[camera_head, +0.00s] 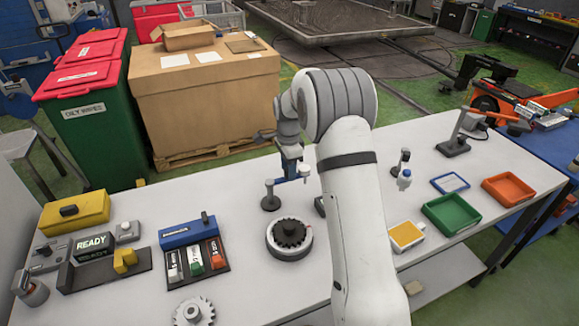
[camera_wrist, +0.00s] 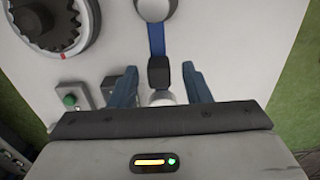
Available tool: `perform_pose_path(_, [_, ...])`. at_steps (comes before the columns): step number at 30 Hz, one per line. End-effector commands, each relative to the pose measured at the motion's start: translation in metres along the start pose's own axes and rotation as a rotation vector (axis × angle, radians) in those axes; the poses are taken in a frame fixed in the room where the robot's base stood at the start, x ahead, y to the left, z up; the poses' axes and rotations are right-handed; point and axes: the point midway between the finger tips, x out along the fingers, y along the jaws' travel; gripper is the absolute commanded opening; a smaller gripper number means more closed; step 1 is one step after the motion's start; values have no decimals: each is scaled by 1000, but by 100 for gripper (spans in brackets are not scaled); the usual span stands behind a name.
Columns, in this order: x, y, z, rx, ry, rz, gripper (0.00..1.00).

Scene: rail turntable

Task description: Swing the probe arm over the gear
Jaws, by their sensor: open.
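A dark toothed gear (camera_head: 291,233) sits on a round turntable with a pale rim. It also shows at the upper left of the wrist view (camera_wrist: 48,18). The probe stand (camera_head: 270,202) is just behind the gear, with a dark foot. Its blue probe arm (camera_wrist: 156,38) reaches from the post to a black block (camera_wrist: 159,72), off to the side of the gear. My gripper (camera_head: 297,173) is open, with its blue fingers on either side of the black block in the wrist view (camera_wrist: 160,80).
A small box with a green button (camera_wrist: 69,99) is near the gear. A blue-backed rack (camera_head: 190,235), a READY display (camera_head: 92,246) and a loose pale gear (camera_head: 194,312) are on the left. Trays (camera_head: 452,213) stand to the right of my arm.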

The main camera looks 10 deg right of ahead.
Motion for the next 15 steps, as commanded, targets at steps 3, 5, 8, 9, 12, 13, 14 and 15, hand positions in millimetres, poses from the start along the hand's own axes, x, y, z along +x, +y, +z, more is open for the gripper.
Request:
perform_pose_path(3, [0, 0, 0, 0, 0, 0, 43])
perform_pose_path(5, [0, 0, 0, 0, 0, 0, 38])
perform_pose_path(8, [0, 0, 0, 0, 0, 0, 30])
perform_pose_path(9, [0, 0, 0, 0, 0, 0, 26])
perform_pose_path(12, [0, 0, -1, 1, 0, 0, 18])
perform_pose_path(13, [0, 0, -1, 1, 0, 0, 16])
perform_pose_path(14, [0, 0, -1, 1, 0, 0, 13])
perform_pose_path(15, [0, 0, -1, 1, 0, 0, 10])
